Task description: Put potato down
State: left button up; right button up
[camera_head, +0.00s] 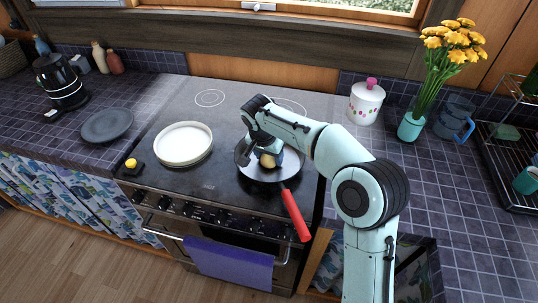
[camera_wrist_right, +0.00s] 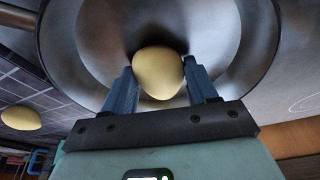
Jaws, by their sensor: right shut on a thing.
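The potato (camera_head: 267,160) is pale yellow and sits between the fingers of my right gripper (camera_head: 266,154), over the frying pan. In the right wrist view the same potato (camera_wrist_right: 158,73) is between the two blue fingers of the right gripper (camera_wrist_right: 160,80), which is shut on it. The frying pan (camera_head: 257,174) is grey with a red handle (camera_head: 296,216) and rests on the stove; it fills the background of the right wrist view (camera_wrist_right: 230,30). I cannot tell whether the potato touches the pan. My left gripper is not in view.
A white round dish (camera_head: 183,145) stands on the stove (camera_head: 221,118), left of the pan. A dark plate (camera_head: 106,125) and a yellow item (camera_head: 131,163) are further left. A lidded white pot (camera_head: 366,102), a flower vase (camera_head: 411,127) and a dish rack (camera_head: 510,165) stand right.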

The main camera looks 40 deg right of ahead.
jog(key=shift+f, duration=0.2)
jog(key=o, duration=1.1)
jog(key=shift+a+r, duration=0.1)
jog(key=shift+r, duration=0.45)
jog(key=p+v, duration=0.2)
jog(key=v, duration=0.9)
jog(key=shift+r, duration=0.15)
